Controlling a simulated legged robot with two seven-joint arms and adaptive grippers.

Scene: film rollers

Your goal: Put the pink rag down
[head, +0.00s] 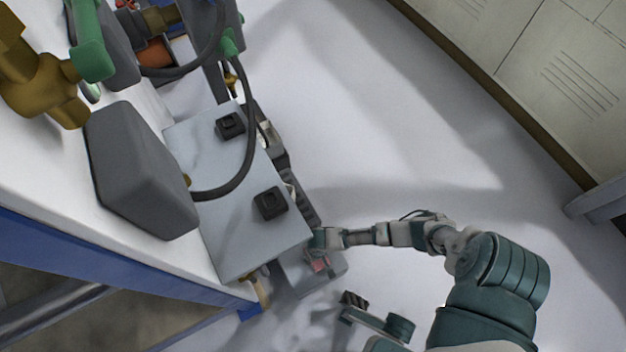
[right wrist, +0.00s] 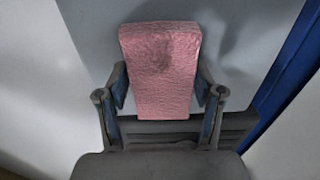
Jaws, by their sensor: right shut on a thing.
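The pink rag (right wrist: 160,70) is a textured, block-like piece that fills the upper middle of the right wrist view. My right gripper (right wrist: 162,92) has one finger on each side of it and is shut on it. In the head view, my right arm reaches in from the lower right. Its gripper end (head: 318,241) is beside the corner of a grey machine box, and a small pink patch of the rag (head: 320,265) shows just below it. Whether the rag touches a surface beneath is hidden.
The grey box (head: 240,245) with two black knobs stands on the white table (head: 60,180), which has a blue edge. A dark grey block (head: 140,170), cables and brown fittings crowd the left. Open pale floor (head: 400,120) separates the table from cabinets (head: 560,80) at upper right.

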